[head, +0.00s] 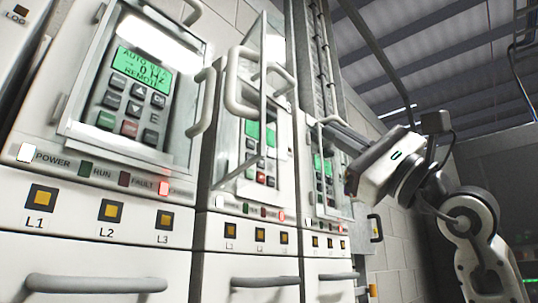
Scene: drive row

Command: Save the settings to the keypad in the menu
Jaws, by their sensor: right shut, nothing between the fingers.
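The nearest drive's keypad (137,97) is at the upper left, with a lit green display (144,67) and several buttons under it. The display reads roughly AUTO, 0 Hz and REMOTE; its top line is hard to read. A second keypad (262,150) is on the middle drive, partly behind a handle. A third keypad (322,178) is on the far drive, its small display too small to read. My right gripper (338,133) is shut and empty, in front of the far drive at the right. Contact with that drive cannot be told. My left gripper is out of view.
A thin framed cover (264,90) with a handle stands out from the middle drive. Curved handles (203,102) and drawer-like handles (95,284) stick out from the cabinets. Lamps labelled POWER, RUN and FAULT sit below the near keypad; a red one (165,187) glows.

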